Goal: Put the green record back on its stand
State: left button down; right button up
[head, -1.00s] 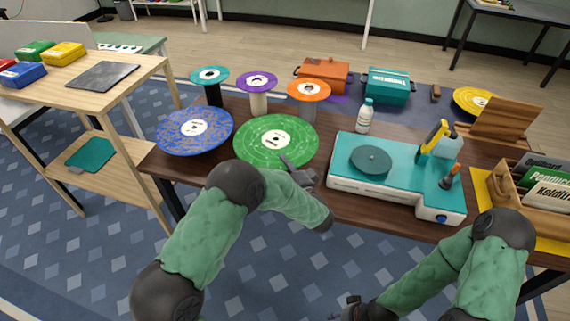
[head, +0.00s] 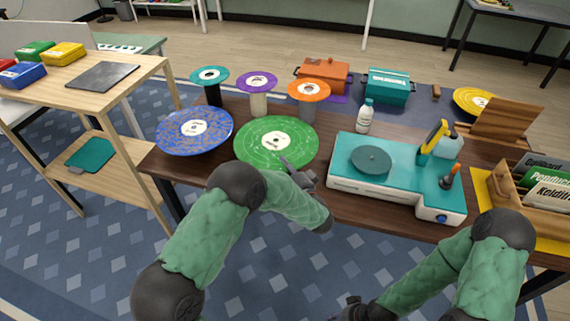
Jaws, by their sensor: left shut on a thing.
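The green record (head: 262,143), a large disc with a cream label, is level above the dark wooden table at its front left. My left gripper (head: 288,165) is at the record's front right edge and is shut on it. Whatever is under the record is hidden, and I cannot tell whether it touches a stand. My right gripper (head: 347,309) is low at the bottom edge of the view, away from the table; its fingers are too dark and cut off to read.
A blue record (head: 194,131) is close to the green one's left. Teal (head: 209,75), purple (head: 257,82) and orange (head: 309,90) small records on posts stand behind. A teal turntable (head: 400,171), a white bottle (head: 365,117) and a record crate (head: 535,190) are to the right.

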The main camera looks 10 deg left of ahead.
pick_arm(q)
jog(key=shift+f, duration=0.3)
dwell(0.5)
jog(key=c, duration=1.2)
grip_release()
jog(key=v, duration=1.2)
